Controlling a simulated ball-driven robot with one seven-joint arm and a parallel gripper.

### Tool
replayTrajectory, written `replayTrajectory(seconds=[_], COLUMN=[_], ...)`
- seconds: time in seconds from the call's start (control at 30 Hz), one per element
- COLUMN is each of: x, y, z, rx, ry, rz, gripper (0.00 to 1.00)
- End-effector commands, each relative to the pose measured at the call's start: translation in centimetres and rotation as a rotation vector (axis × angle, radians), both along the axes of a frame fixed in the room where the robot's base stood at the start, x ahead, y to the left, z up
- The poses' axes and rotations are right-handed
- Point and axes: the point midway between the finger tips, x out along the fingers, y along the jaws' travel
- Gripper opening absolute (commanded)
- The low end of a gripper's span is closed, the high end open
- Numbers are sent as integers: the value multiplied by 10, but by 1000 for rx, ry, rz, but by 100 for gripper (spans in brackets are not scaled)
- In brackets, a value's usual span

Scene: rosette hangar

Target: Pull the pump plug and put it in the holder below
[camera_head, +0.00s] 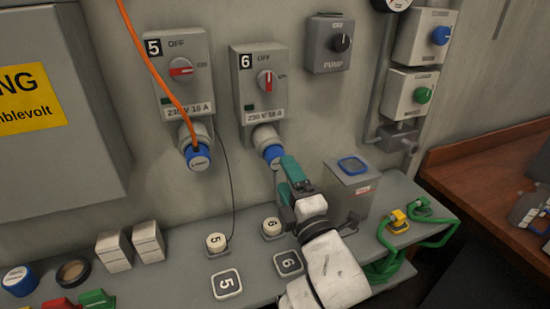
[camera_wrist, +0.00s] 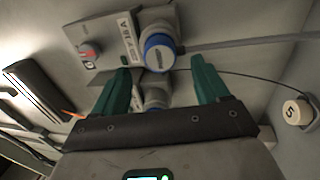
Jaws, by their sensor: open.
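Two wall sockets, 5 (camera_head: 184,72) and 6 (camera_head: 259,82), each have a blue-ended plug below. The plug under 5 (camera_head: 198,158) has an orange cable in front of it. The plug under 6 (camera_head: 272,153) is partly behind my gripper (camera_head: 283,172). In the wrist view my gripper (camera_wrist: 160,68) has its teal fingers apart, with a blue-ringed plug (camera_wrist: 158,54) beyond and between the tips. I see no contact. No plug is marked as the pump's; a grey switch box marked PUMP (camera_head: 329,45) is on the wall. I cannot tell which thing is the holder.
White pucks 5 (camera_head: 216,243) and 6 (camera_head: 271,227) sit on the shelf (camera_head: 185,262), near square tags 5 (camera_head: 226,284) and 6 (camera_head: 288,263). A grey box (camera_head: 350,185) stands right of my gripper. Green cable (camera_head: 440,235) hangs at the right shelf end.

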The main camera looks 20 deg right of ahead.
Motion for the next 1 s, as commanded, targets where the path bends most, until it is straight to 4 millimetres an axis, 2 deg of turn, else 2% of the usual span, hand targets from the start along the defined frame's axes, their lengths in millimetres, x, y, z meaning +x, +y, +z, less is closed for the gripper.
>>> replayTrajectory(seconds=[0.2, 0.4, 0.6, 1.0], x=[29, 48, 55, 55], y=[0, 0, 0, 0], z=[5, 8, 10, 10], rx=[0, 1, 1, 1], ry=[-1, 0, 0, 0], rz=[1, 1, 1, 1], gripper=[74, 74, 74, 74])
